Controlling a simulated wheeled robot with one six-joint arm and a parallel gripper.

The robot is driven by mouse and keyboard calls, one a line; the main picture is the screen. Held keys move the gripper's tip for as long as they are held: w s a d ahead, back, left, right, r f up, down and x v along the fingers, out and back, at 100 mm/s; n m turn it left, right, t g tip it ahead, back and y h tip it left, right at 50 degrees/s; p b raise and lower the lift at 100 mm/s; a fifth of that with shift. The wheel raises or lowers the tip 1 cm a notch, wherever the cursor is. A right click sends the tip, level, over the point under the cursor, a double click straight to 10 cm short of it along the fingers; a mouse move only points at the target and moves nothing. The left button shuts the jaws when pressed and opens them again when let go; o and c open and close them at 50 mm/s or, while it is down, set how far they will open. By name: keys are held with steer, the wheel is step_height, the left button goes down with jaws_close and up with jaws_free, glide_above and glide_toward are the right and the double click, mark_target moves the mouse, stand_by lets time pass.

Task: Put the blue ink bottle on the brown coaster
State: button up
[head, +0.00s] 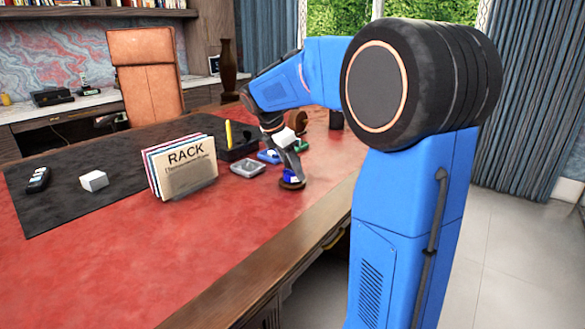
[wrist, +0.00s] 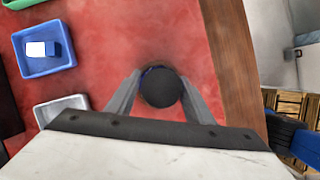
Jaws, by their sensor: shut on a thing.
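The blue ink bottle (head: 289,178) is upright between the fingers of my gripper (head: 289,165), low over the red leather. In the wrist view its round black cap (wrist: 161,88) sits between the two fingertips of my gripper (wrist: 160,90), which is shut on it. The brown coaster (head: 292,186) shows as a thin rim directly under the bottle in the head view. Whether the bottle touches it I cannot tell. The coaster is hidden under the bottle in the wrist view.
A grey tray (head: 247,168), a blue tray (wrist: 48,68) with a blue-and-white item, and a green tray (head: 301,146) lie to one side. A RACK file holder (head: 183,170) stands left. The desk's wooden edge (wrist: 236,75) is close on the right.

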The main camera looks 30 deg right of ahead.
steer(key=shift+f, duration=0.15)
steer(key=o, duration=1.2)
steer(key=shift+o, duration=0.2)
steer(key=v, duration=1.2)
steer(key=shift+r, duration=0.25)
